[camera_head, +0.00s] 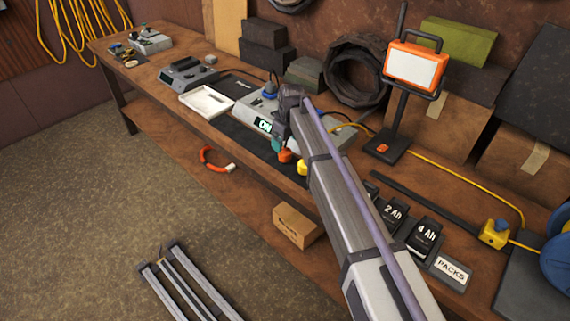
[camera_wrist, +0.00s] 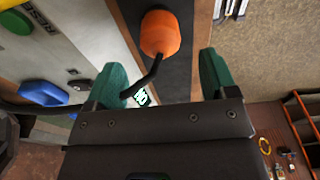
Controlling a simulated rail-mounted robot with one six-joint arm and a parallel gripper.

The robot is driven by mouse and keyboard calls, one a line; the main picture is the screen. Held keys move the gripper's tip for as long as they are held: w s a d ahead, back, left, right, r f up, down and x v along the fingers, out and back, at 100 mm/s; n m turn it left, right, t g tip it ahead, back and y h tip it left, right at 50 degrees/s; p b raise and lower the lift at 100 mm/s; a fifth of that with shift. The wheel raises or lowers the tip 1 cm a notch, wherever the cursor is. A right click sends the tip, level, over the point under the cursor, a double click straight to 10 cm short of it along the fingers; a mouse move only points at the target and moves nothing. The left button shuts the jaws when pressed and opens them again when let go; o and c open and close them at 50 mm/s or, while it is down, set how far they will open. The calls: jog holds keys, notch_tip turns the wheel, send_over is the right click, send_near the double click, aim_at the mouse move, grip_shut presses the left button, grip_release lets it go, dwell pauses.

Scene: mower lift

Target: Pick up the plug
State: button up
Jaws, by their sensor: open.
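An orange plug-like piece (camera_wrist: 160,33) with a black cable shows in the wrist view, over a dark strip and just beyond my fingertips. My gripper (camera_wrist: 162,66) is open, with one green finger on each side of the cable. The fingers appear apart from the orange piece. In the head view my gripper (camera_head: 279,144) is over the bench's front part, with a teal fingertip showing. The orange piece (camera_head: 285,156) is close by it, near the bench edge. My arm hides much of the area behind it.
A grey device with a lit display (camera_head: 264,125) stands beside my gripper. A white tray (camera_head: 207,102) lies to its left. An orange work light (camera_head: 415,67) stands at the back right. Black battery packs (camera_head: 424,236) lie right of my arm. A cardboard box (camera_head: 298,225) sits below the bench top.

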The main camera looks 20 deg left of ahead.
aim_at(285, 150)
jog(key=f+b, duration=0.5)
jog(key=shift+w+a+f, duration=0.1)
jog(key=shift+a+f, duration=0.15)
jog(key=shift+r, duration=0.25)
jog(key=shift+c, duration=0.4)
jog(key=c, duration=1)
jog(key=shift+o, duration=0.2)
notch_tip(285, 150, up, 10)
jog(key=p, duration=1)
jog(key=shift+r+p, duration=0.25)
jog(key=shift+p, duration=0.15)
